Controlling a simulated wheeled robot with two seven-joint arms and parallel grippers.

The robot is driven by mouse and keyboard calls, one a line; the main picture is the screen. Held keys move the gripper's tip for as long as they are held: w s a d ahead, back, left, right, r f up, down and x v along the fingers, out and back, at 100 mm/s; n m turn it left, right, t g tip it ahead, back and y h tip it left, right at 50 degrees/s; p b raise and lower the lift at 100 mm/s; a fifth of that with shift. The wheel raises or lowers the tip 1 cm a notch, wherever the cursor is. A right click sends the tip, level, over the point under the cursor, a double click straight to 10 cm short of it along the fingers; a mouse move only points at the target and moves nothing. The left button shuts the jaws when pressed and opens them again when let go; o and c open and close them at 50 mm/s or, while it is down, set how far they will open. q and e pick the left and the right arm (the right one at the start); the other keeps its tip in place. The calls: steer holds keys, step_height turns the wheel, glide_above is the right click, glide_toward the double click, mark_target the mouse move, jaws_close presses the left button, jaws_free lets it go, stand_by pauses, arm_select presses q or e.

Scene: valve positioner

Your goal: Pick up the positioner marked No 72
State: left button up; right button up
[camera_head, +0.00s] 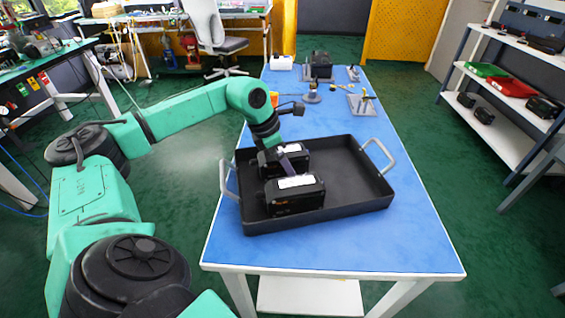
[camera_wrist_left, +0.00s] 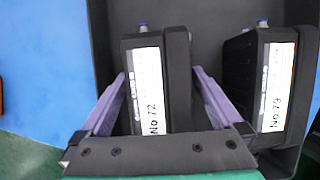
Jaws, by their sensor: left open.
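The positioner marked No 72 (camera_wrist_left: 148,90) is a black box with a white label strip, standing in a black tray (camera_head: 350,178). In the head view it appears to be the farther box (camera_head: 298,158), partly hidden by my left gripper (camera_head: 282,158). My left gripper (camera_wrist_left: 160,82) is open, its purple fingers on either side of No 72, with gaps visible. A second black positioner, marked No 79 (camera_wrist_left: 278,85), stands to the right in the wrist view; it appears to be the nearer box (camera_head: 294,194) in the head view. My right gripper is not in view.
The tray has raised walls and grey handles (camera_head: 378,152); its right half is empty. It rests on a blue table (camera_head: 340,250), whose near end is clear. Small fixtures (camera_head: 362,102) and a dark device (camera_head: 321,65) stand at the far end. Shelves (camera_head: 510,85) stand at right.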

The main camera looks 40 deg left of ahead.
arm_select(q)
jaws_close()
steer(key=shift+r, duration=0.1)
